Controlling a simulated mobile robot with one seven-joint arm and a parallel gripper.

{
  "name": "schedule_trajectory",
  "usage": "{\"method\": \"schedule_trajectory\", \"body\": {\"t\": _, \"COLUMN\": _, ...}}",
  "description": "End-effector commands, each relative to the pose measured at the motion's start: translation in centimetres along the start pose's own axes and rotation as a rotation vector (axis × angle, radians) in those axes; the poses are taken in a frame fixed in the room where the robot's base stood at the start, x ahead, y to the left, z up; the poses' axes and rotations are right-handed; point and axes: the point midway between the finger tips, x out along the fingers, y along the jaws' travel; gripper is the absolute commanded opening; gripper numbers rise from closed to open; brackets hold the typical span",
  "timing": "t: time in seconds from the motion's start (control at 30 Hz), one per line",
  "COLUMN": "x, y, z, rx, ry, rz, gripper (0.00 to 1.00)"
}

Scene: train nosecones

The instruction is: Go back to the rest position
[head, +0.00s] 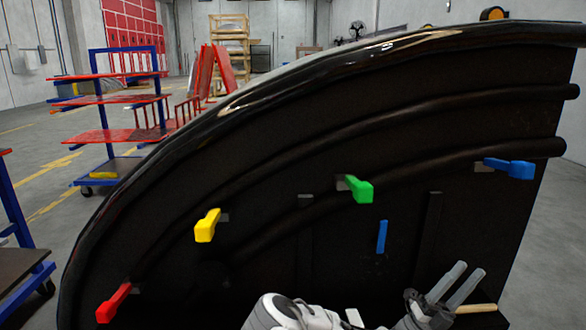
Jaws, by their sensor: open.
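My gripper (469,270) is at the bottom right of the head view, in front of the nosecone's dark inner face. Its two grey fingers point up and to the right and stand apart, with nothing visible between them. Part of my white arm shows at the bottom edge; the rest of the arm is out of view. The large black nosecone (330,150) fills most of the view. It carries a red handle (113,303), a yellow handle (207,226), a green handle (360,189) and a blue handle (510,168), all above or left of my gripper.
A small blue piece (381,237) is on the dark face left of my gripper. A tan rod (476,309) lies just right of the gripper's base. A blue cart with red shelves (110,135) stands behind at left. Open floor (40,130) shows there.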

Motion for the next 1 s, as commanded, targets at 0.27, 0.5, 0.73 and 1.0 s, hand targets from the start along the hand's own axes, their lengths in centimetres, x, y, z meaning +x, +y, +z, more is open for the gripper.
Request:
{"method": "schedule_trajectory", "body": {"t": 0.27, "x": 1.8, "y": 3.4, "z": -7.6, "rx": 0.169, "ry": 0.404, "rz": 0.309, "gripper": 0.55}}
{"method": "schedule_trajectory", "body": {"t": 0.5, "x": 0.2, "y": 4.6, "z": -12.8, "rx": 0.333, "ry": 0.782, "rz": 0.497, "gripper": 0.55}}
{"method": "schedule_trajectory", "body": {"t": 0.73, "x": -2.5, "y": 3.8, "z": -15.9, "rx": 0.494, "ry": 1.164, "rz": 0.613, "gripper": 0.55}}
{"method": "schedule_trajectory", "body": {"t": 1.0, "x": -5.7, "y": 0.9, "z": -17.4, "rx": 0.671, "ry": 1.63, "rz": 0.67, "gripper": 0.55}}
